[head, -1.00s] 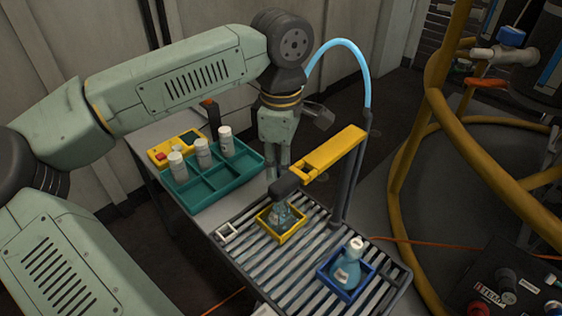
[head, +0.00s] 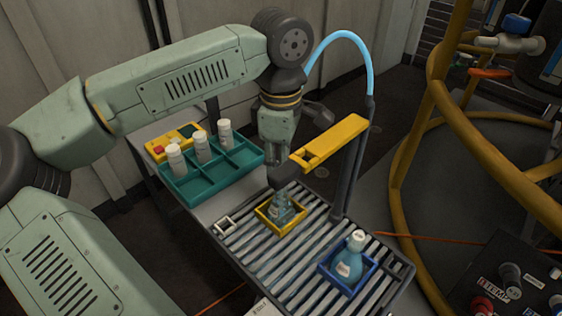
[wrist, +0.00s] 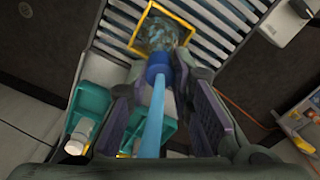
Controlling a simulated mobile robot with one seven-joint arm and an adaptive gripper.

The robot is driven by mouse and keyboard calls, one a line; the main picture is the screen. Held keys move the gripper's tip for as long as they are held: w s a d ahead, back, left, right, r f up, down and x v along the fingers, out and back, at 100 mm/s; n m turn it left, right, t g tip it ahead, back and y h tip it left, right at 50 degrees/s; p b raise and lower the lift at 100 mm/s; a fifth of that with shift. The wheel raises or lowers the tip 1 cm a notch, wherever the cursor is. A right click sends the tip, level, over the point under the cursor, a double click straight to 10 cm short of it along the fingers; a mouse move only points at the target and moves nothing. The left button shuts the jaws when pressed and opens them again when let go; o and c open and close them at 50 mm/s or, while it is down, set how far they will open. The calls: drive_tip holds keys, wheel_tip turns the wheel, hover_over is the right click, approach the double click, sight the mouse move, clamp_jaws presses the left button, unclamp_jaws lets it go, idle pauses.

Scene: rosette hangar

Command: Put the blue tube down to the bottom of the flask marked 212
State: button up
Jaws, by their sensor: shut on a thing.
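The light blue tube (head: 345,41) arcs from a dark post to behind my arm. In the wrist view, the tube (wrist: 154,125) runs down between the fingers of my gripper (wrist: 165,75), which is shut on it at a darker blue collar (wrist: 158,70). Beyond the collar is a clear bluish flask (wrist: 162,32) in a yellow square holder (wrist: 143,17). In the head view, this flask (head: 282,207) stands below my gripper, in the yellow holder (head: 294,233). Another flask (head: 350,266), with blue contents and a white label, stands in a blue holder (head: 330,283). I cannot read 212 on either.
A teal tray (head: 207,185) with several white-capped bottles stands left. Yellow pipes (head: 398,160) stand right. The slats between the two holders are clear.

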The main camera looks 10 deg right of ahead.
drive_tip(key=o, duration=1)
drive_tip(key=shift+c, duration=0.2)
drive_tip(key=shift+o, duration=0.2)
drive_tip(key=o, duration=0.5)
drive_tip(key=shift+o, duration=0.2)
drive_tip(key=shift+r+p, duration=2.1)
drive_tip(key=shift+r, duration=0.85)
